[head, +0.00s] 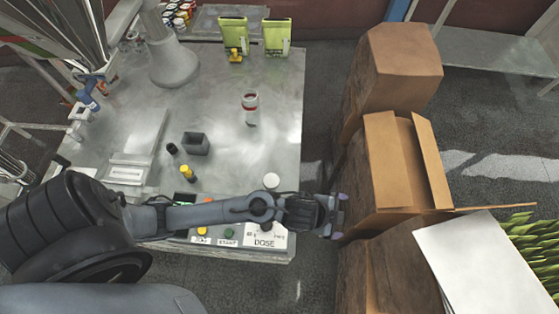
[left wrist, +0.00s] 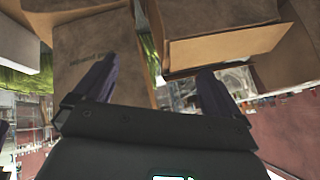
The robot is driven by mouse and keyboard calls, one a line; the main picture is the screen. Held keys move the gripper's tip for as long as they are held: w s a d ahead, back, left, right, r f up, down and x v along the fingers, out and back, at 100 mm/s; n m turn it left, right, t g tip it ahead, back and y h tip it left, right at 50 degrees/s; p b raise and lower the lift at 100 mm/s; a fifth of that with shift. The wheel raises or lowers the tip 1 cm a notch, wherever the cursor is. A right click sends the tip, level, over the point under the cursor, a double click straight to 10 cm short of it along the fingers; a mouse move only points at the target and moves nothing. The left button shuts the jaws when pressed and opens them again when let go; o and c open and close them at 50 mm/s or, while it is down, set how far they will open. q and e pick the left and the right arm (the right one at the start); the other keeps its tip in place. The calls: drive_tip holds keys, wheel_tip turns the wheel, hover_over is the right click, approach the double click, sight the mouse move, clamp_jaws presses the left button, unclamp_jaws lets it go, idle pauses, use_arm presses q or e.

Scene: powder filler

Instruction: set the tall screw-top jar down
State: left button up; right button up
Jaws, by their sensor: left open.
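My left gripper (head: 339,215) is beyond the table's right edge, near the cardboard boxes and well away from the jar. The jar does not show in the left wrist view. My right gripper is not in view.
Brown cardboard boxes (head: 405,165) stand right of the table, close to my left gripper. A control panel marked DOSE (head: 265,241) lies below my left forearm. Table space around the jar is clear.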

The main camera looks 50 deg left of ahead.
use_arm(q)
drive_tip(key=shift+o, duration=0.2)
drive_tip(key=s+a+n+g+y, duration=0.3)
drive_tip(key=s+a+n, duration=0.6)
drive_tip(key=s+a, duration=0.5)
drive_tip(key=shift+a+g, duration=0.3)
drive_tip(key=shift+a, duration=0.2)
